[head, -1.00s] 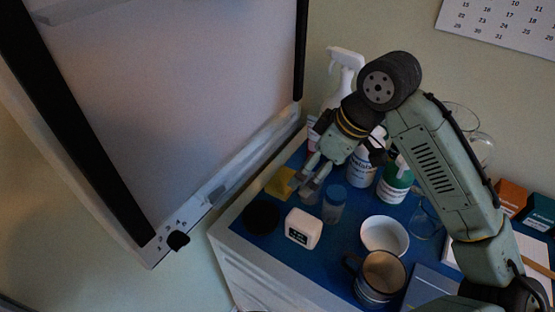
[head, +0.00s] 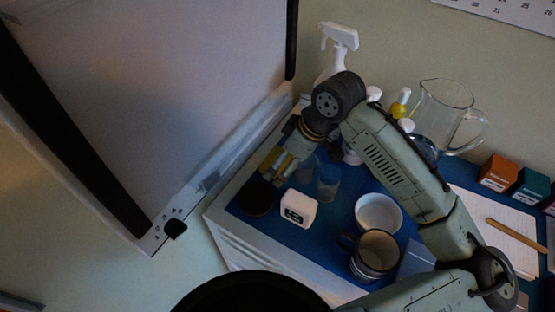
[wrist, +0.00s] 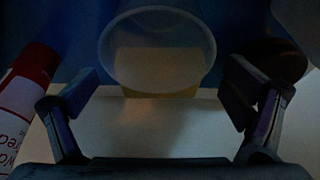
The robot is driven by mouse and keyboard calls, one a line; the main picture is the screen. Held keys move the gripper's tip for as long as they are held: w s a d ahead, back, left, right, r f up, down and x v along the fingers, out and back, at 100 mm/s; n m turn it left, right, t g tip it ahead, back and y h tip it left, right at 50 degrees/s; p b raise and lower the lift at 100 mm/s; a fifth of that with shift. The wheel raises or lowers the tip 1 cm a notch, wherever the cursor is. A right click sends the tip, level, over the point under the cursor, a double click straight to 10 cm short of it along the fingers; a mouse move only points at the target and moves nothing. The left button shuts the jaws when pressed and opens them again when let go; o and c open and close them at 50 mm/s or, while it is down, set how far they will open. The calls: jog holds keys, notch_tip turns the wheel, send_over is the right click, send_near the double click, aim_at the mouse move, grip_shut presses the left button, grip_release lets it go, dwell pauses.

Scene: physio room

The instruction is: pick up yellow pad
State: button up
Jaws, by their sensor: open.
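The yellow pad (head: 270,161) lies on the blue mat near the back left edge of the cabinet top, partly hidden by my gripper in the head view. In the wrist view the pad (wrist: 162,72) is ahead, between the two fingers, mostly seen through a clear round cup (wrist: 108,48). My gripper (head: 275,179) points down over the pad's area with its fingers apart. In the wrist view my gripper (wrist: 158,88) is empty, one finger on either side. The height between fingertips and pad is unclear.
A red-and-white container (wrist: 25,90) is left in the wrist view. A white bowl (head: 379,213) and mug (head: 376,254) are farther right. A large pale panel (head: 170,100) rises at left.

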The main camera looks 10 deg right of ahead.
jog(key=shift+w+a+f, duration=0.1)
jog(key=shift+a+f, duration=0.05)
jog(key=shift+f, duration=0.2)
jog(key=c, duration=1)
jog(key=shift+r, duration=0.2)
jog(key=shift+c, duration=0.2)
